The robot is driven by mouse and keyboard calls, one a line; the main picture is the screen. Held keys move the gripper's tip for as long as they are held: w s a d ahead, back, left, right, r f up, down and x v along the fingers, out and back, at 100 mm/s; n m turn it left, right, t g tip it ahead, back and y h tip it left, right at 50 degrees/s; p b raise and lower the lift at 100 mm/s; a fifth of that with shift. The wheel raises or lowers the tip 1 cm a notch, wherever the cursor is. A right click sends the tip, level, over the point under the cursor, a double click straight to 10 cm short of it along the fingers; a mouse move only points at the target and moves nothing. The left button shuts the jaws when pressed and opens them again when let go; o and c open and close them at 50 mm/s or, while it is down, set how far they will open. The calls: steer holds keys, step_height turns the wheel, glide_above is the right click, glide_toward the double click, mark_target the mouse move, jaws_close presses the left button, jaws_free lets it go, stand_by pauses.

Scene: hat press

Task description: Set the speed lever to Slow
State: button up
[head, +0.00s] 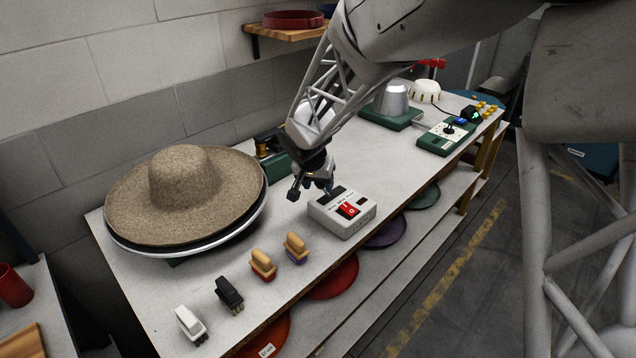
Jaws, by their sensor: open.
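A white control box (342,215) with a red rocker switch (348,209) stands near the front edge of the bench. Dark parts show on its top, but the lettering is too small to read. A green box with a white panel (445,135) and a small dark knob or lever (448,129) stands farther back on the right. I cannot tell for certain which control is the speed lever, or its setting. My gripper (312,191) is open and empty, above the bench just left of the white control box. One finger is close to the box's rear left corner; contact cannot be told.
A wide tan hat (187,190) sits on a round stand at left. Several brushes, including a black one (229,294) and a white one (191,325), line the front. A metal hat form (392,97) stands behind. Bare bench top (359,168) lies between.

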steer(key=shift+r, duration=0.1)
steer(key=v, duration=0.7)
steer(key=shift+r, duration=0.25)
steer(key=shift+s+a, duration=0.1)
steer(key=shift+s, duration=0.05)
steer(key=s+d+r+n, duration=0.1)
steer(key=s+d+r, duration=0.3)
steer(key=s+d, duration=0.35)
steer(key=s+d+r, duration=0.3)
steer(key=s+d, duration=0.3)
steer(key=s, duration=0.3)
steer(key=s+d+n+y, duration=0.1)
steer(key=s+d, duration=0.1)
steer(key=s, duration=0.7)
steer(key=s+d+n, duration=0.1)
steer(key=s+d, duration=0.2)
steer(key=s, duration=0.6)
steer(key=shift+s+d+g+y, duration=0.25)
steer(key=shift+d+g+y, duration=0.05)
steer(key=shift+d+y, duration=0.1)
